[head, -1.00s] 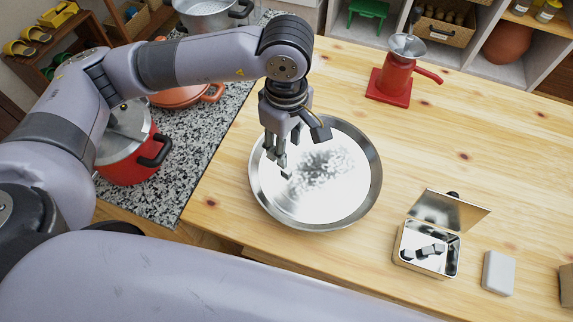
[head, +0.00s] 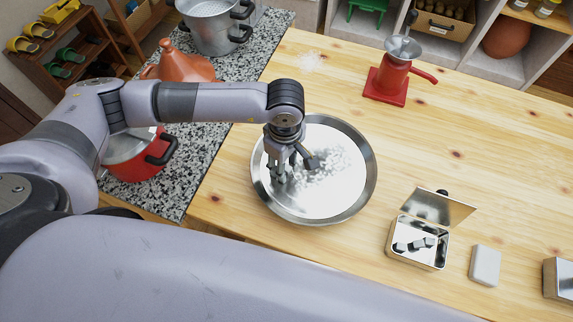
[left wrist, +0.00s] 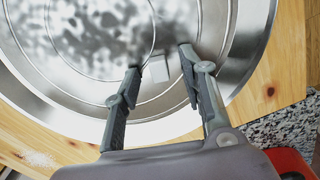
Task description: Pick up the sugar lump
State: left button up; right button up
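The sugar lump appears as a small pale block (left wrist: 156,86) on the shiny round metal tray (left wrist: 200,25), between my left gripper's fingers in the left wrist view. My left gripper (head: 291,172) is low over the left part of the tray (head: 370,180) in the head view. In the left wrist view its fingers (left wrist: 161,66) are spread apart, with visible room on both sides of the lump. Contact with the lump or tray cannot be told. In the head view the lump is hidden or lost in the tray's glare. My right gripper is not in view.
An open metal tin (head: 418,259) with dark pieces and a white block (head: 485,265) stand right of the tray. A red grinder (head: 387,80) is behind it. A red pot (head: 135,160) sits on the speckled counter to the left.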

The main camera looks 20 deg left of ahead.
pick_arm(q)
jog(key=shift+c, duration=0.4)
jog(key=c, duration=0.7)
jog(key=shift+r, duration=0.1)
jog(key=shift+w+r, duration=0.1)
jog(key=shift+r, duration=0.4)
notch_tip(320, 180, up, 19)
jog(key=b, duration=0.5)
jog(key=shift+f, duration=0.1)
